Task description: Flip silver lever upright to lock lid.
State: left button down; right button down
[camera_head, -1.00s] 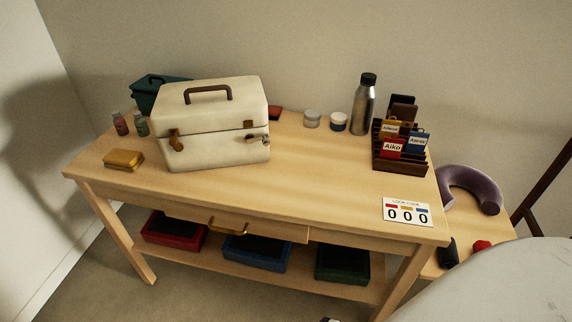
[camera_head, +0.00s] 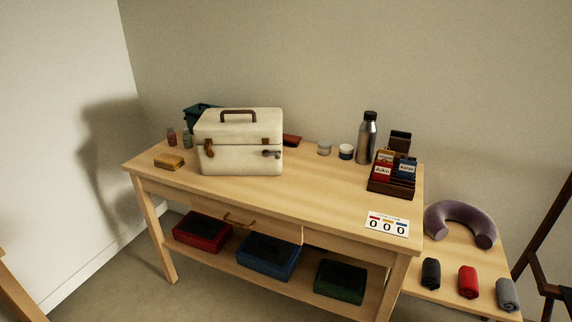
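A cream case (camera_head: 240,148) with a brown top handle stands on the wooden table, its lid down. A brass-brown latch (camera_head: 209,148) is on its front left. A small silver lever (camera_head: 272,154) is on the front right, lying roughly sideways below a brown tab (camera_head: 266,141); its exact angle is too small to tell. Neither of my grippers shows in the current head view.
The table (camera_head: 330,203) also bears a yellow box (camera_head: 169,160), small bottles (camera_head: 171,136), jars (camera_head: 324,147), a steel bottle (camera_head: 367,138), a tag rack (camera_head: 393,178) and a code card (camera_head: 387,225). A side bench (camera_head: 447,269) with a neck pillow (camera_head: 460,220) stands right. The table front is clear.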

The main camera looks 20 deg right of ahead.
aim_at(277, 154)
jog(key=z, duration=1.45)
jog(key=i, duration=0.5)
jog(key=u, duration=0.05)
